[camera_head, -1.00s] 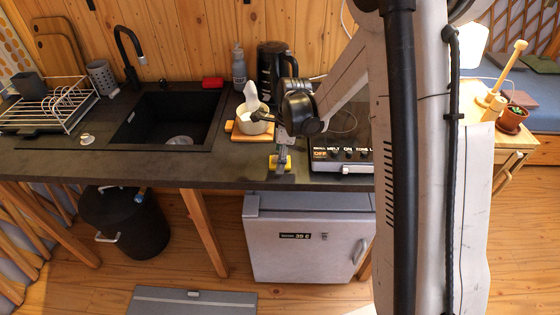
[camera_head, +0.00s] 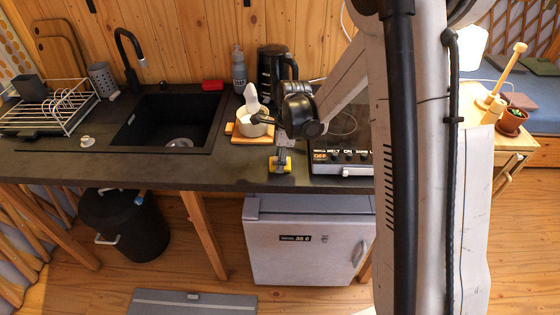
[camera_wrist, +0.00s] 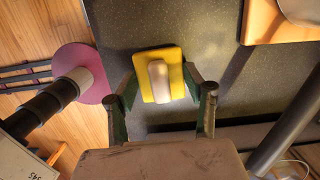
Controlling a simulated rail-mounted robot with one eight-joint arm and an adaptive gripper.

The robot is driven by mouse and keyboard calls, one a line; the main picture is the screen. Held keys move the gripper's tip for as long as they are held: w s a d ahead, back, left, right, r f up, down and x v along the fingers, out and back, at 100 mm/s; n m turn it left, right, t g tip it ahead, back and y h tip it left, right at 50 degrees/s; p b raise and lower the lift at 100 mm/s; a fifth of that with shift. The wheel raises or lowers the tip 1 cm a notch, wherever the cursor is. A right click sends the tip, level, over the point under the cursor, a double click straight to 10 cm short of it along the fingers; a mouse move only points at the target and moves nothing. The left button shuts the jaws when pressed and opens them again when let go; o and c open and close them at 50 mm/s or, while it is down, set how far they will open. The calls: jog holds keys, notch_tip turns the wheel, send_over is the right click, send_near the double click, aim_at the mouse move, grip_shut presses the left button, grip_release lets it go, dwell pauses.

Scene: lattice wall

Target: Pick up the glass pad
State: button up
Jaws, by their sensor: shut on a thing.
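The glass pad is a yellow rectangular pad with a pale rounded handle. In the wrist view the pad (camera_wrist: 175,84) lies between my two fingertips, over the dark counter. My gripper (camera_wrist: 160,78) is shut on its left and right edges. In the head view the pad (camera_head: 289,165) shows as a small yellow patch near the counter's front edge, left of the cooktop. My gripper (camera_head: 282,158) hangs over it and hides its middle. I cannot tell whether the pad touches the counter or is slightly above it.
A small pot (camera_head: 250,126) stands on a wooden board (camera_head: 243,139) just behind. The cooktop (camera_head: 342,169) is close on the right. The sink (camera_head: 165,122) is to the left, with bare counter (camera_head: 225,172) between. A fridge (camera_head: 305,245) stands below the counter.

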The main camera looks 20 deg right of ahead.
jog(key=r, duration=0.4)
jog(key=shift+s+a, duration=0.1)
jog(key=shift+a, duration=0.15)
jog(key=s+a+r+b, duration=0.1)
jog(key=s+a+r, duration=0.4)
jog(key=a, duration=0.4)
jog(key=shift+s+a+r, duration=0.3)
jog(key=shift+a+r, duration=0.05)
jog(key=shift+r, duration=0.5)
